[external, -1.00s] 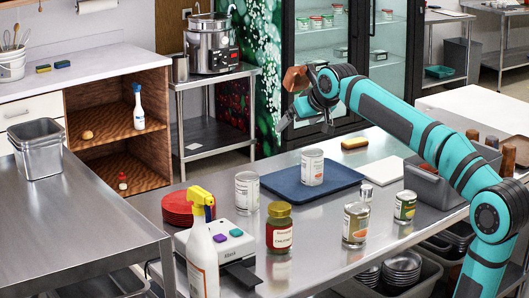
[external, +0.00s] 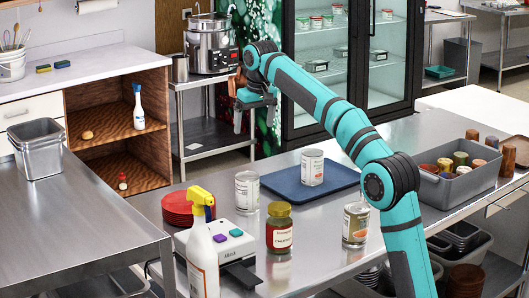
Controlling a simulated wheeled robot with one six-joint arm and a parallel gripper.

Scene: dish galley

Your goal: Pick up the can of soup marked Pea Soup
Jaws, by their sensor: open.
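Several cans stand on the steel counter, and their label print is too small for me to tell which is Pea Soup. One pale-labelled can (external: 247,192) stands left of the blue tray. Another pale-labelled can (external: 312,167) stands upright on the blue tray (external: 340,178). My gripper (external: 254,116) is open and empty, pointing down, well above the counter and above the left can in the picture.
A brown jar (external: 279,228), a yellow-topped spray bottle (external: 200,250), a white device (external: 228,245) and red plates (external: 180,208) crowd the counter's near left. A grey bin (external: 455,188) with several cups stands right. The tray's right part is clear.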

